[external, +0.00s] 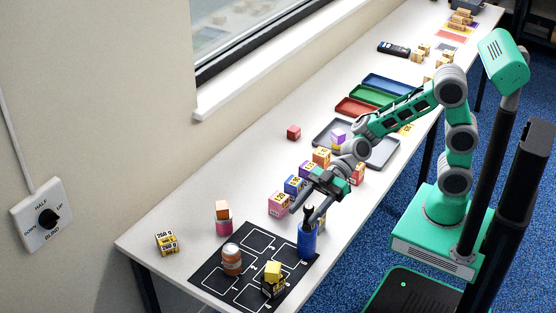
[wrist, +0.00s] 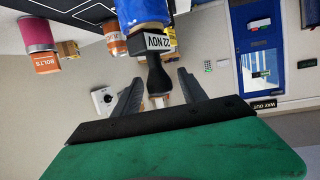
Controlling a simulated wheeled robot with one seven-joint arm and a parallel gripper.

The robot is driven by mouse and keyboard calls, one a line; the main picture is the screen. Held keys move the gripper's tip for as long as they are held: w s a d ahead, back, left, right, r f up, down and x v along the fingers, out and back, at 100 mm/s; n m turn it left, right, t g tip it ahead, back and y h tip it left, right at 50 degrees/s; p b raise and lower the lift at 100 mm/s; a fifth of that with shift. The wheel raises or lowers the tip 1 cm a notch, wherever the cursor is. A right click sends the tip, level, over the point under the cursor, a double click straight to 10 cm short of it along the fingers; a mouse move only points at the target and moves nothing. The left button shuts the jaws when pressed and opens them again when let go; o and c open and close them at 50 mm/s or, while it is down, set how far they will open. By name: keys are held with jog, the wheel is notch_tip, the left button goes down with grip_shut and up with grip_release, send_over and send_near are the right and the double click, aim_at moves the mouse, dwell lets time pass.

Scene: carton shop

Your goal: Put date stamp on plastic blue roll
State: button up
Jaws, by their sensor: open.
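The date stamp (wrist: 154,72), with a black handle and a white label reading 22 NOV, stands on the end of the plastic blue roll (wrist: 142,12) in the wrist view. In the external view the blue roll (external: 307,241) stands upright on the black mat's right side, with the dark stamp (external: 308,216) on top. My gripper (wrist: 160,78) is open, one finger on each side of the stamp's handle, with gaps visible. In the external view my gripper (external: 304,212) is just above the roll, partly overlapping the stamp.
The black mat (external: 213,270) also bears an orange jar (external: 231,262) and a yellow block (external: 273,268). A pink roll (external: 223,227) with an orange box (external: 222,209) on it stands left. Several printed boxes (external: 279,204) stand close behind my gripper.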

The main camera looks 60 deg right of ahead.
jog(key=b+v, duration=0.1)
jog(key=v, duration=0.9)
